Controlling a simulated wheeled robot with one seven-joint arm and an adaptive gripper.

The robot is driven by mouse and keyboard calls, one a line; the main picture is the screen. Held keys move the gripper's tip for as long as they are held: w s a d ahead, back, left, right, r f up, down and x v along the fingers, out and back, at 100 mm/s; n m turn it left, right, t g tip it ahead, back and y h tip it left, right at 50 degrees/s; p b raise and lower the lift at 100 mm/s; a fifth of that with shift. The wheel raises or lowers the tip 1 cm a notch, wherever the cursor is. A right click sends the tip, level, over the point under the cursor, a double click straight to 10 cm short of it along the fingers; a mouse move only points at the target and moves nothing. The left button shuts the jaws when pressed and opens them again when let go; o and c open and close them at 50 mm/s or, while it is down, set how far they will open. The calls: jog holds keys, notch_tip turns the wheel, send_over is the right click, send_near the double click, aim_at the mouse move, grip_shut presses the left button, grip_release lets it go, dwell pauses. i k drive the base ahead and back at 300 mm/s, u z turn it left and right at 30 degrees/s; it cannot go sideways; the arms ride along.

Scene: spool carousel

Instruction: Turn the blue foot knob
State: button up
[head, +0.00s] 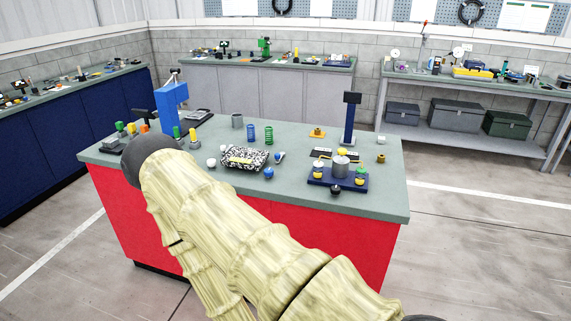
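Small blue rounded pieces lie on the red-sided workbench: one blue ball (268,172) near the front middle, and a blue-ended piece (279,158) just behind it. I cannot tell whether either is the blue foot knob. To their right, a dark blue base (321,181) carries a grey drum (340,167) with yellow and green parts around it. A dark round knob (336,189) sits at its front edge. My pale yellow sleeved arm crosses the lower middle of the head view, and its dark joint covers the bench's left front. My gripper does not show.
The workbench (390,205) also holds a patterned black-and-white tray (231,164), blue and green coils, a blue press-like stand (170,104) and a dark post (350,115). Other benches line the walls. The floor (470,240) to the right is clear.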

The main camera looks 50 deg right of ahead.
aim_at(269, 172)
jog(key=z, duration=1.05)
